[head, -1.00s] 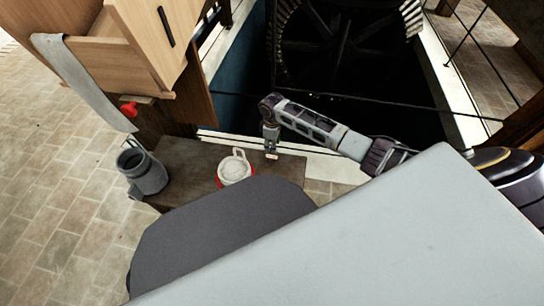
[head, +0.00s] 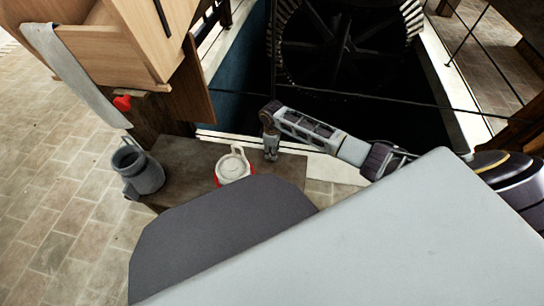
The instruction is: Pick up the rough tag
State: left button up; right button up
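My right gripper (head: 271,157) points down at the back right of the dark wooden bench top (head: 190,160), its fingers low at the surface. It is too small to tell whether the fingers are open or shut. I cannot make out the rough tag now; a small pale tan piece showed at the fingertips a second ago, and that spot is now covered by the gripper. My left gripper is not in view.
A white round item with a loop and red rim (head: 233,168) sits just left of the gripper. A grey jug (head: 142,172) stands at the bench's left end. A wooden cabinet (head: 120,40) with a hanging grey cloth (head: 70,75) rises behind left; a dark wheel pit (head: 350,60) lies beyond.

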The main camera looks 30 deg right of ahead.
jog(key=shift+f, duration=0.1)
dwell(0.4)
grip_shut()
